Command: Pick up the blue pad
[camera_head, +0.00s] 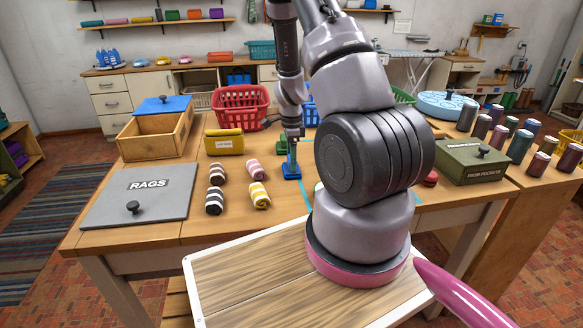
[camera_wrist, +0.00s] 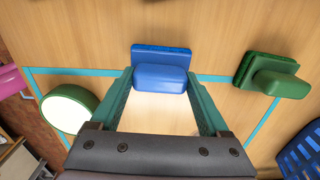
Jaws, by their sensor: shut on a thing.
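The blue pad (camera_head: 291,174) is near the middle of the wooden table in the head view, below my gripper (camera_head: 291,158). In the wrist view the blue pad (camera_wrist: 160,54) has a wide flat base and a raised rounded grip. My gripper's teal fingers (camera_wrist: 160,88) are on either side of the raised grip, shut on it. The pad appears level and at or very near the tabletop; I cannot tell whether there is a gap beneath it.
A green pad (camera_wrist: 272,78) lies to the right in the wrist view, and a round green-rimmed thing (camera_wrist: 68,108) to the left. Teal lines mark the table. Rolled striped cloths (camera_head: 259,195), a red basket (camera_head: 241,106) and a grey RAGS lid (camera_head: 140,195) stand nearby.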

